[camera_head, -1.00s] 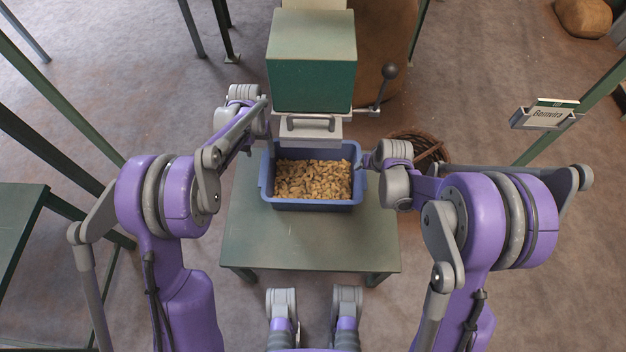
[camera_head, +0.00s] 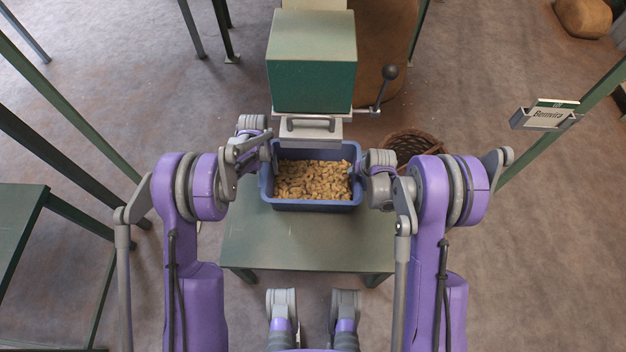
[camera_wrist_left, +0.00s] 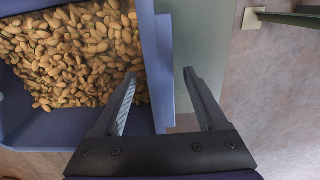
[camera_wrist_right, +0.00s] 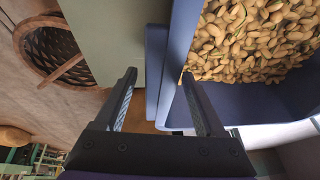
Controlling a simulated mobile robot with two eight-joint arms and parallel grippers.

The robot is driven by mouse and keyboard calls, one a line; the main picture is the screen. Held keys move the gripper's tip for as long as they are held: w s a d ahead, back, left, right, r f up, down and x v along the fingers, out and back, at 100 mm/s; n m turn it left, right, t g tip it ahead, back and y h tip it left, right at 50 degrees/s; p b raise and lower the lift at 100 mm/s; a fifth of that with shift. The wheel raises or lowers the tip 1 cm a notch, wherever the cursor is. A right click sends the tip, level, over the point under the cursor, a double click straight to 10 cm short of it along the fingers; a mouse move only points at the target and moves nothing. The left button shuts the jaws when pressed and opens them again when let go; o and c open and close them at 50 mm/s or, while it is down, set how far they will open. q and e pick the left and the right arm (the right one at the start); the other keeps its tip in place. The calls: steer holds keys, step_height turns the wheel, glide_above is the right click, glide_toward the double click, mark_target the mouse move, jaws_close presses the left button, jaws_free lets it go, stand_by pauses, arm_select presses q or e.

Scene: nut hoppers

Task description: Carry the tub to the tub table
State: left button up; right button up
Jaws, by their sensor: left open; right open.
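The blue tub (camera_head: 313,206), filled with nuts (camera_head: 312,181), stands upright on a small green table (camera_head: 305,250) under the hopper spout. My left gripper (camera_head: 271,160) is at the tub's left side. In the left wrist view its open fingers (camera_wrist_left: 160,98) are on either side of the tub's wall (camera_wrist_left: 160,60). My right gripper (camera_head: 357,172) is at the tub's right side. In the right wrist view its open fingers (camera_wrist_right: 158,98) have the tub's rim (camera_wrist_right: 168,75) between them. Whether the fingers touch the tub cannot be told.
The green hopper (camera_head: 312,70) with a side lever (camera_head: 389,72) stands just behind the tub. A wicker basket (camera_head: 408,143) is on the floor to the right. Another green table (camera_head: 20,215) is at the left edge.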

arm_select(q)
jaws_close()
arm_select(e)
jaws_close()
stand_by(1.3)
